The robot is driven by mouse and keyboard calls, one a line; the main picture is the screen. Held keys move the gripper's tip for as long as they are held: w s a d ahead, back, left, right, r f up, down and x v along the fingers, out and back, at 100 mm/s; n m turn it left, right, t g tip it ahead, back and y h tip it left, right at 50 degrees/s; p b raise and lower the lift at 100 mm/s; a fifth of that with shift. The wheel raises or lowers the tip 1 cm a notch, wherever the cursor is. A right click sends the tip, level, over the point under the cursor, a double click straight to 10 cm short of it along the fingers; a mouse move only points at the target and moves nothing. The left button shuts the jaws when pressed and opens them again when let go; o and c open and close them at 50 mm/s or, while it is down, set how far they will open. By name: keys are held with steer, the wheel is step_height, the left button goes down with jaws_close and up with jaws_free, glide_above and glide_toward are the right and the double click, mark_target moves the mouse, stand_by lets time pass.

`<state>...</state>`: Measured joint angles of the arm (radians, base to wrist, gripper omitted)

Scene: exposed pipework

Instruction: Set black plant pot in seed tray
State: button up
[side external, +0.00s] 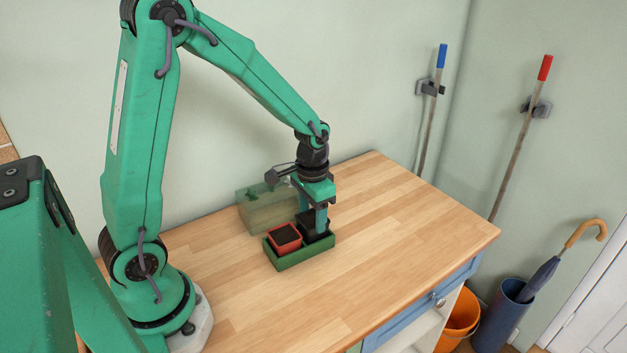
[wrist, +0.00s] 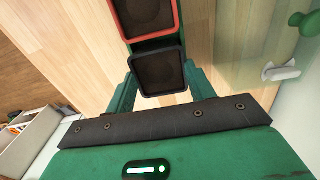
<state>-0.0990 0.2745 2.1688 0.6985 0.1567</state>
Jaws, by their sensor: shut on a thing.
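The green seed tray (side external: 303,258) stands on the wooden worktop, and part of it shows in the wrist view (wrist: 153,44). A red pot (side external: 284,235) filled with dark soil sits in its left end; it also shows in the wrist view (wrist: 147,14). The black plant pot (wrist: 160,72), also with dark soil, is at the tray's other end, beside the red pot. My gripper (side external: 315,222) points down from above and is shut on the black pot, one finger on each side. In the side view my gripper partly hides the pot; whether its base touches the tray floor cannot be seen.
A see-through greenish box (side external: 262,210) stands close behind the tray, near the wall. The worktop (side external: 400,215) is clear to the right and in front. An orange bucket (side external: 460,315) and an umbrella in a blue stand (side external: 502,315) are beyond its right edge.

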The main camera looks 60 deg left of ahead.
mark_target(312, 221)
steer(key=shift+f, duration=0.5)
steer(key=shift+f, duration=0.1)
steer(key=o, duration=1)
step_height(312, 221, up, 12)
steer(key=shift+r, duration=0.1)
stand_by(0.6)
